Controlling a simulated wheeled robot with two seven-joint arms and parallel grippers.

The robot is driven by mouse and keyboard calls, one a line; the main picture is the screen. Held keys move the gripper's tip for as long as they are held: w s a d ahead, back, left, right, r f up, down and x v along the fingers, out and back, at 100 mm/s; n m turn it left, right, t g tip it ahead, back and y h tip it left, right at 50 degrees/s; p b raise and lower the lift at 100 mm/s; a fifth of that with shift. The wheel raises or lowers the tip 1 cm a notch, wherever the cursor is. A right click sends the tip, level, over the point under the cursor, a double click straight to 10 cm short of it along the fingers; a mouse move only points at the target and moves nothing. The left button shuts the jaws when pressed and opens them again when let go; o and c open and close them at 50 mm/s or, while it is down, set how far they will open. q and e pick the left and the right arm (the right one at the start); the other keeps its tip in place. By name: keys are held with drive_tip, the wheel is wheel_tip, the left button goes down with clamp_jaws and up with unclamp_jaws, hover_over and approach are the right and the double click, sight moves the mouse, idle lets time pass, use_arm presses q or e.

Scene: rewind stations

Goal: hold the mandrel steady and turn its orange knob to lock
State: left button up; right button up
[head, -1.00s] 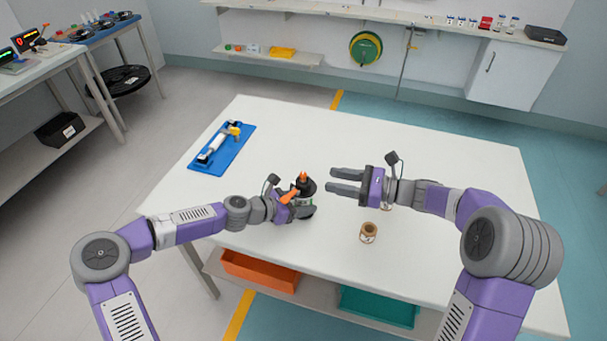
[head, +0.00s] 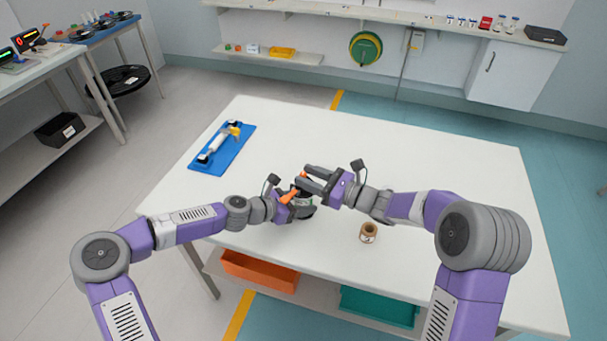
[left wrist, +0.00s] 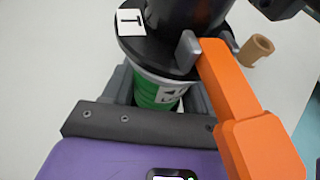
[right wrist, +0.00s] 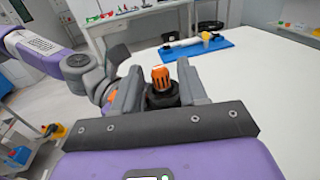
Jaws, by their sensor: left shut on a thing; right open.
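The mandrel stands upright on the white table. In the left wrist view it has a green body (left wrist: 158,92) with a white label and a black flange above with a "T" tag. My left gripper (head: 303,206) is shut around the green body. The orange knob (right wrist: 162,77) tops the mandrel's black upper part. My right gripper (head: 314,178) is open at the mandrel's top; in the right wrist view its fingers are on either side of the knob, with gaps visible. An orange bar (left wrist: 235,95) with a grey tip reaches the flange; its base is unclear.
A brown cardboard core (head: 368,232) stands on the white table (head: 440,165), right of the mandrel. A blue mat (head: 235,160) with a white and black roller lies at the back left. Orange (head: 260,272) and teal (head: 378,306) bins sit below. The table's right side is clear.

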drive_tip(key=shift+x, duration=0.95)
clamp_jaws()
drive_tip(key=shift+n+g, duration=0.3)
drive_tip(key=shift+g, duration=0.2)
drive_tip(key=n+g+y, duration=0.1)
drive_tip(key=n+g, duration=0.1)
drive_tip(key=n+g+y, duration=0.1)
drive_tip(key=g, duration=0.2)
drive_tip(key=shift+w+d+n+g, duration=0.1)
drive_tip(key=shift+n+g, duration=0.2)
drive_tip(key=shift+n, duration=0.1)
drive_tip(key=shift+r+n+g, duration=0.1)
drive_tip(key=shift+n+g, duration=1)
drive_tip(key=shift+g, duration=0.65)
drive_tip(key=shift+n+g, duration=1.1)
drive_tip(key=shift+g, duration=0.65)
drive_tip(key=shift+d+n+g+h, duration=0.1)
drive_tip(key=shift+n+g+h, duration=0.2)
drive_tip(key=shift+n+g, duration=0.1)
